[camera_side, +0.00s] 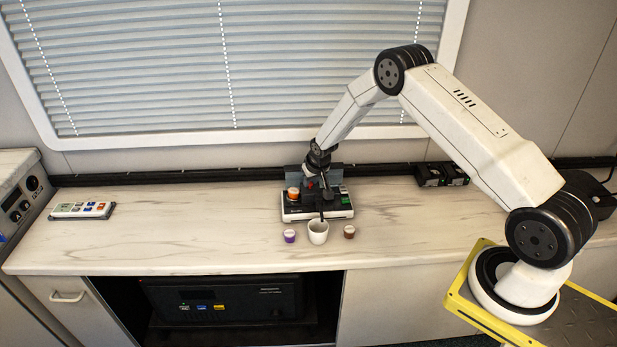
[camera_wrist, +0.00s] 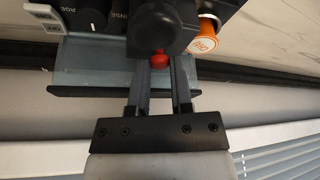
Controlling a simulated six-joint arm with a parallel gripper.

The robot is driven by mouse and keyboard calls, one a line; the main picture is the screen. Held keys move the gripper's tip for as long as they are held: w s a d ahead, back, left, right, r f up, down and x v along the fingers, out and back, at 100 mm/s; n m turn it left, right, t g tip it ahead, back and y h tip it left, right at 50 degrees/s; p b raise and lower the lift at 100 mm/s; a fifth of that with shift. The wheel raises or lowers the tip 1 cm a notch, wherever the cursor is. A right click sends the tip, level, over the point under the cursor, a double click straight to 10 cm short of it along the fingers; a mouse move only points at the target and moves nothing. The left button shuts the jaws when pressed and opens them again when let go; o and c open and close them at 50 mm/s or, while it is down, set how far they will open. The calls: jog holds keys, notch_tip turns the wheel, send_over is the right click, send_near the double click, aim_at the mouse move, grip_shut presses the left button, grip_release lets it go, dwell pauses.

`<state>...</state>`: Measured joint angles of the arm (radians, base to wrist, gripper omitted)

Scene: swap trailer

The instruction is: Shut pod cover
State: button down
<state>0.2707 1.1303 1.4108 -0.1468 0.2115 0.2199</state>
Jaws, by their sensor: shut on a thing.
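The pod machine (camera_side: 318,213) has a pale base and a dark top and stands at the back of the counter. My gripper (camera_side: 316,178) reaches down to it from behind. In the wrist view my gripper (camera_wrist: 162,66) has its two fingers on either side of a small red knob (camera_wrist: 159,59), closed on it. The red knob also shows in the side view (camera_side: 310,184). A dark rounded part, perhaps the pod cover (camera_wrist: 160,25), lies just beyond the knob; its exact angle is hard to tell. An orange pod (camera_side: 293,193) sits at the machine's left.
A white cup (camera_side: 318,231) stands in front of the machine, between a purple pod (camera_side: 289,235) and a brown pod (camera_side: 349,231). A keypad-like device (camera_side: 82,210) lies at far left. Black boxes (camera_side: 441,175) stand at the back right. The counter's right side is clear.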

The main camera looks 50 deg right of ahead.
jog(key=shift+w+a, duration=1.8)
jog(key=shift+a, duration=0.15)
jog(key=c, duration=0.5)
grip_release()
jog(key=shift+c, duration=0.2)
jog(key=shift+r, duration=0.1)
jog(key=v, duration=0.7)
jog(key=shift+r, duration=0.3)
jog(key=shift+s, duration=0.1)
